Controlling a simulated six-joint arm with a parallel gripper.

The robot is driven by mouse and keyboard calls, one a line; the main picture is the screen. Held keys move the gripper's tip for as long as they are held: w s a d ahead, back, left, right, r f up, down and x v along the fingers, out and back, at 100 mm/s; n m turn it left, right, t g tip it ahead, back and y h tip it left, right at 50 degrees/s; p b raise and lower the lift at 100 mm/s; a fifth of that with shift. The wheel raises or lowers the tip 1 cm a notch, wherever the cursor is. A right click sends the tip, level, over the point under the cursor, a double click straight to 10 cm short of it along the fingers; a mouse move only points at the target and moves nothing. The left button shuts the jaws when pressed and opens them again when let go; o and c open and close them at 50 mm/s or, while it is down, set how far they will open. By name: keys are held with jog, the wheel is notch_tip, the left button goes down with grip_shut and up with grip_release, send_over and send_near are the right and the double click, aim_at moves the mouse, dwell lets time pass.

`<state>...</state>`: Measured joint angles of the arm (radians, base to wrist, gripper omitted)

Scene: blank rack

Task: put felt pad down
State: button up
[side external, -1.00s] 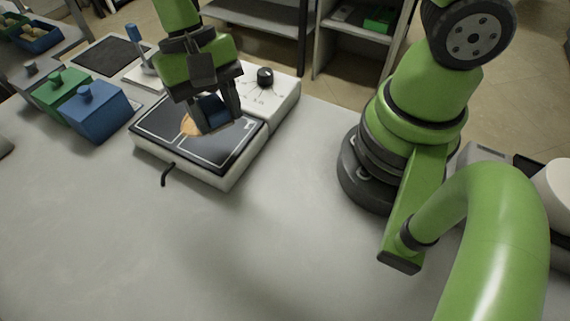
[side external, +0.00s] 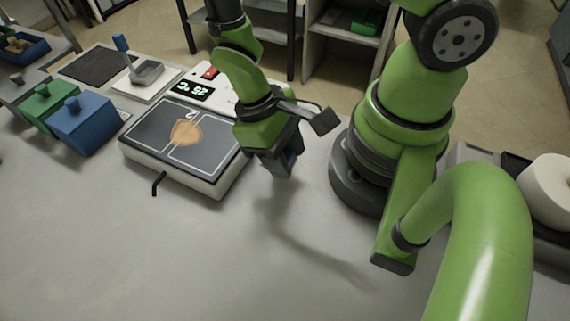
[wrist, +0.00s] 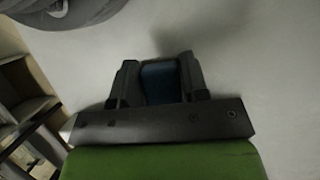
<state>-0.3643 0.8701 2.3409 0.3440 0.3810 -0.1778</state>
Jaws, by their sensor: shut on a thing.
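My gripper (side external: 284,165) is shut on a dark blue block, which I take to be the felt pad (wrist: 161,83). In the wrist view the pad sits between the two dark fingers of my gripper (wrist: 158,66). In the side view the fingers mostly hide the pad. My gripper is over the bare grey table, just right of the hot plate (side external: 215,178). It points down, and a shadow falls on the table below it. I cannot tell the exact gap to the table.
The front table is clear.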

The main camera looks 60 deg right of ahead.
jog(key=shift+f, duration=1.8)
jog(key=shift+f, duration=0.1)
jog(key=o, duration=0.9)
jog(key=w+d+r+m+t+y, duration=0.1)
jog(key=w+r+t, duration=0.15)
jog(key=r, duration=0.85)
jog(key=w+d+r+m+t+y, duration=0.1)
jog(key=w+r+t, duration=0.15)
jog(key=r, duration=0.85)
jog(key=s+d+r+m+t, duration=0.2)
jog(key=s+r+t, duration=0.3)
jog(key=r, duration=0.3)
jog(key=shift+d+r+t, duration=0.4)
jog(key=shift+d+t, duration=0.25)
jog(key=shift+t, duration=0.25)
